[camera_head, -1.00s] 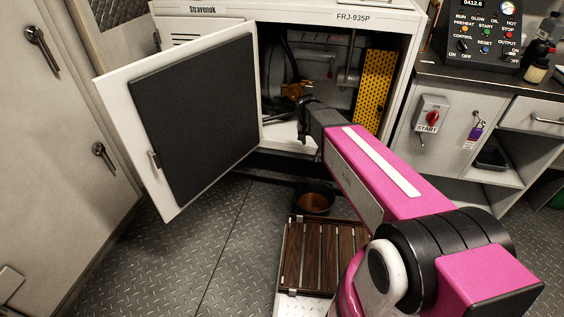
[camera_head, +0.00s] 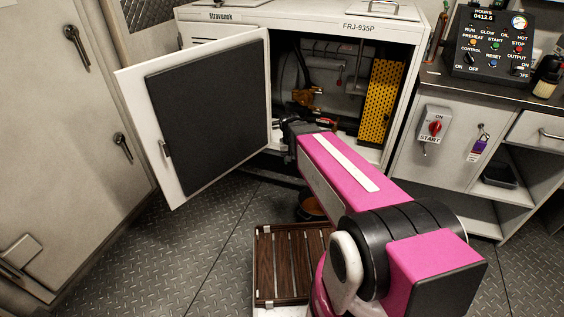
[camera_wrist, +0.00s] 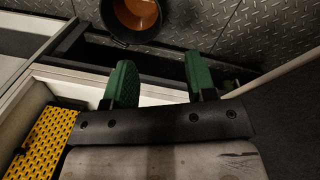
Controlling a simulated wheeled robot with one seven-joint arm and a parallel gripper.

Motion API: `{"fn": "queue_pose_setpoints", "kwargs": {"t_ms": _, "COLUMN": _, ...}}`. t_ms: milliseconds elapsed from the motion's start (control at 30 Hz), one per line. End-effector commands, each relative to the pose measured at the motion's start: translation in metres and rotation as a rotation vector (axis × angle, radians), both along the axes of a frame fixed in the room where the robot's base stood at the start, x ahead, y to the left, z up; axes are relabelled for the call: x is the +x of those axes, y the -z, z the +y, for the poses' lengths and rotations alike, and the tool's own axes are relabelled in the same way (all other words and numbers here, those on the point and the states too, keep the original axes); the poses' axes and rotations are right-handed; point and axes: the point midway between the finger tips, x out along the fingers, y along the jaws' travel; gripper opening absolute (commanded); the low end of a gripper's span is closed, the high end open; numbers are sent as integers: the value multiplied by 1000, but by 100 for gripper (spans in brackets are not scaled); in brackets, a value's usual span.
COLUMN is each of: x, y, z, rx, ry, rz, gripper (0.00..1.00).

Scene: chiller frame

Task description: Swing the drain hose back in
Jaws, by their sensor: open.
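My gripper (camera_wrist: 160,82) shows in the wrist view with two green fingers spread apart and nothing between them. It points down over the front sill of the white cabinet (camera_head: 300,22), with a dark round pan (camera_wrist: 135,18) of brown liquid on the floor beyond. In the head view my own arm hides most of the gripper at the cabinet opening. I cannot make out the drain hose for certain. A dark curved line (camera_head: 303,65) runs down inside the cabinet, and a dark part with some red (camera_head: 320,123) lies low in the opening.
The cabinet door (camera_head: 205,115) stands wide open on the left. A yellow perforated panel (camera_head: 380,100) stands inside at the right and also shows in the wrist view (camera_wrist: 40,140). A slatted wooden platform (camera_head: 290,262) lies on the floor in front. Floor left of it is clear.

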Motion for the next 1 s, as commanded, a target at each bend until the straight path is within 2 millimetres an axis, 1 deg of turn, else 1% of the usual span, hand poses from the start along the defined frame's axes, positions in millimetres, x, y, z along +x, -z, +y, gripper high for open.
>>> {"fn": "queue_pose_setpoints", "kwargs": {"t_ms": 133, "x": -3, "y": 0, "z": -3, "rx": 3, "ry": -1, "rz": -1, "gripper": 51}}
{"fn": "queue_pose_setpoints", "kwargs": {"t_ms": 367, "x": -3, "y": 0, "z": -3, "rx": 3, "ry": -1, "rz": -1, "gripper": 51}}
{"fn": "queue_pose_setpoints", "kwargs": {"t_ms": 467, "x": -2, "y": 1, "z": -4, "rx": 8, "ry": 6, "rz": 1, "gripper": 22}}
{"fn": "queue_pose_setpoints", "kwargs": {"t_ms": 500, "x": -2, "y": 2, "z": -6, "rx": 15, "ry": 19, "rz": 5, "gripper": 9}}
{"fn": "queue_pose_setpoints", "kwargs": {"t_ms": 533, "x": -1, "y": 4, "z": -8, "rx": 24, "ry": 33, "rz": 9, "gripper": 0}}
{"fn": "queue_pose_setpoints", "kwargs": {"t_ms": 667, "x": 5, "y": 17, "z": -24, "rx": 104, "ry": 167, "rz": 43, "gripper": 0}}
{"fn": "queue_pose_setpoints", "kwargs": {"t_ms": 800, "x": 14, "y": 35, "z": -49, "rx": 240, "ry": 391, "rz": 104, "gripper": 0}}
{"fn": "queue_pose_setpoints", "kwargs": {"t_ms": 867, "x": 17, "y": 42, "z": -61, "rx": 302, "ry": 489, "rz": 133, "gripper": 0}}
{"fn": "queue_pose_setpoints", "kwargs": {"t_ms": 1000, "x": 27, "y": 54, "z": -89, "rx": 445, "ry": 716, "rz": 201, "gripper": 0}}
